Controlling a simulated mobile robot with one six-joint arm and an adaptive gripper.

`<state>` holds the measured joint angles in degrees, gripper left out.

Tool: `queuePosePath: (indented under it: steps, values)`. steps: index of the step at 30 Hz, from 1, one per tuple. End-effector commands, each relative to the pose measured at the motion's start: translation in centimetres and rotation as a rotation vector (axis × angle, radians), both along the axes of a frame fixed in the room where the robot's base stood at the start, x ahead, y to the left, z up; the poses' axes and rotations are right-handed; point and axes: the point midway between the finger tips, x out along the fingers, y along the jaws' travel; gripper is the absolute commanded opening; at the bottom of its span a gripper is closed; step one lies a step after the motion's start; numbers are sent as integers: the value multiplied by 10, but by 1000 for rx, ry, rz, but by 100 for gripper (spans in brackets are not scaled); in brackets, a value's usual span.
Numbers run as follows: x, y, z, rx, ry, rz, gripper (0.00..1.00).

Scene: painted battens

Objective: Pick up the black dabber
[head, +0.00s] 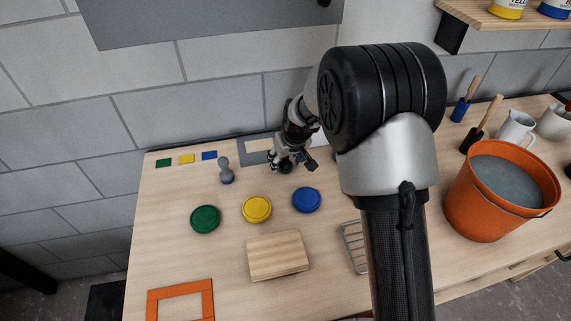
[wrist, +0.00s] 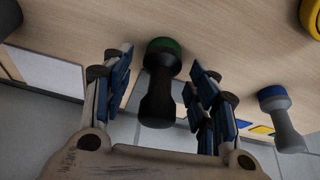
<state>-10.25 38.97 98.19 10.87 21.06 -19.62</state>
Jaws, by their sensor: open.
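The black dabber (wrist: 158,98) has a dark handle and a green-edged pad end. In the wrist view it stands between the two fingers of my gripper (wrist: 160,68), with a gap visible on each side. My gripper is open and is not closed on it. In the head view my gripper (head: 292,165) is low over the back of the table, and it largely hides the black dabber. A grey dabber (head: 226,172) stands to the left of my gripper; its blue-edged pad end shows in the wrist view (wrist: 274,94).
Green (head: 205,219), yellow (head: 257,209) and blue (head: 306,200) round pads lie in front. A wooden block (head: 278,254), an orange frame (head: 181,299) and a wire rack (head: 353,247) lie nearer. An orange bucket (head: 487,205), brushes and jugs stand right. The wall is close behind.

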Motion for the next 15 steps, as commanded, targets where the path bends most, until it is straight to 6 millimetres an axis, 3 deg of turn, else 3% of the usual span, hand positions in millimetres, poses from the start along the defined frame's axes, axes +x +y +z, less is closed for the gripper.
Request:
queuePosePath:
  steps: [6,15]
  values:
    - [1,0,1,1,-2,0,52]
    - [0,0,1,0,-1,0,32]
